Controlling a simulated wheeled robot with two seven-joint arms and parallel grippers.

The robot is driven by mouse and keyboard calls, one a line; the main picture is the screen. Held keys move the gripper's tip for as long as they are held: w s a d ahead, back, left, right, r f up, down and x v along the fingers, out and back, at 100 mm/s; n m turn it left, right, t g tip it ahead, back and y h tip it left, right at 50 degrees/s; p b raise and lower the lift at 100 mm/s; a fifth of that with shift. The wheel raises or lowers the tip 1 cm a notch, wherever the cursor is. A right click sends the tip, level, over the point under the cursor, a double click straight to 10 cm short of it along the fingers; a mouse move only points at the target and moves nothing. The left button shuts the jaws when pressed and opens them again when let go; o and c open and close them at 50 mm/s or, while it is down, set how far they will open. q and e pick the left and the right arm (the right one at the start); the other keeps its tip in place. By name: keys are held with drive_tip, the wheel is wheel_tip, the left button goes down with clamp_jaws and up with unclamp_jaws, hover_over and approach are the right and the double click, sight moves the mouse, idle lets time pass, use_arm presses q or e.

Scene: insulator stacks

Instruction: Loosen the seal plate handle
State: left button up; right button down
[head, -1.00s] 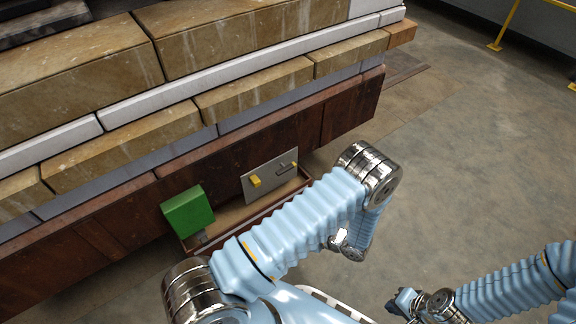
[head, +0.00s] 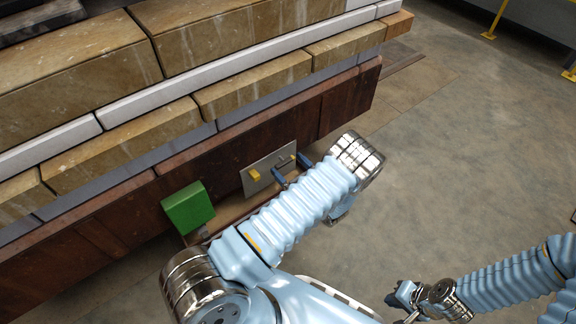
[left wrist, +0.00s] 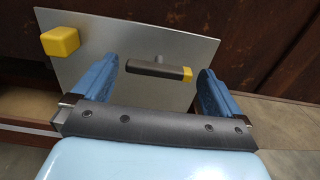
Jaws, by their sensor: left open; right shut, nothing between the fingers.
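The seal plate (head: 266,165) is a thin grey sheet against the rusty brown beam. It also shows in the left wrist view (left wrist: 165,35). Its handle (left wrist: 150,67) is a dark, roughly level bar with a yellow right end. A yellow block (left wrist: 60,41) sits at the plate's upper left. My left gripper (head: 291,169) is open at the plate. In the left wrist view its blue fingers (left wrist: 158,78) stand left and right of the handle, with gaps on both sides. My right gripper (head: 392,300) is shut and empty, low at the right, far from the plate.
A green block (head: 188,208) stands left of the plate. A brown tray (head: 232,212) lies below the plate, partly hidden by my left arm. Stacked tan blocks (head: 200,45) rise above the beam. The concrete floor (head: 460,150) at the right is open.

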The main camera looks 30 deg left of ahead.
use_arm(q)
drive_tip(key=shift+w+a, duration=0.2)
drive_tip(key=shift+a, duration=0.25)
drive_tip(key=shift+c, duration=0.3)
drive_tip(key=c, duration=0.9)
